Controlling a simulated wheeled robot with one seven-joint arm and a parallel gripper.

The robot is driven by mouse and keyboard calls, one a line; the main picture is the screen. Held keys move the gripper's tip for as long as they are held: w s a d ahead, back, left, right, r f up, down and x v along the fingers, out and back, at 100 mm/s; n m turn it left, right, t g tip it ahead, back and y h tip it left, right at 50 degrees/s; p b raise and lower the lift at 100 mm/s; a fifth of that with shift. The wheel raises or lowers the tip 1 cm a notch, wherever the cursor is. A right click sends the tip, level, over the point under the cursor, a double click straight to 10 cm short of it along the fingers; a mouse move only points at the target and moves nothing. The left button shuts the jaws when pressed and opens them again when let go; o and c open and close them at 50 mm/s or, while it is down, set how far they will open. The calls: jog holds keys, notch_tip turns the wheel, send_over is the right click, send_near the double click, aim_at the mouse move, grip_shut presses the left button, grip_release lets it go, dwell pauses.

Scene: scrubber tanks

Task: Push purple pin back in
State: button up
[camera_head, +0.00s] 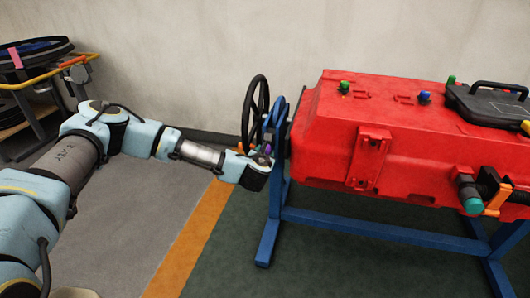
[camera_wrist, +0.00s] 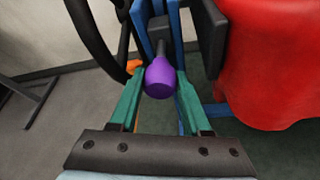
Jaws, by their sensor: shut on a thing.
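The purple pin (camera_wrist: 160,80) has a rounded knob and sits between the two green fingers of my gripper (camera_wrist: 159,92) in the wrist view. The fingers are shut on the knob from both sides. Its dark shaft runs away from me between blue plates. How deep the shaft sits cannot be told. In the head view only a small bit of purple (camera_head: 267,149) shows at my gripper (camera_head: 262,157), at the left end of the red tank (camera_head: 410,140).
A black handwheel (camera_head: 250,112) and blue plates stand close to my gripper. An orange part (camera_wrist: 133,67) is just left of the pin. The tank's blue stand (camera_head: 272,225) reaches the floor below. A cart (camera_head: 40,85) stands far left; the floor between is clear.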

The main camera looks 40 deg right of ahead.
grip_shut()
dwell(0.7)
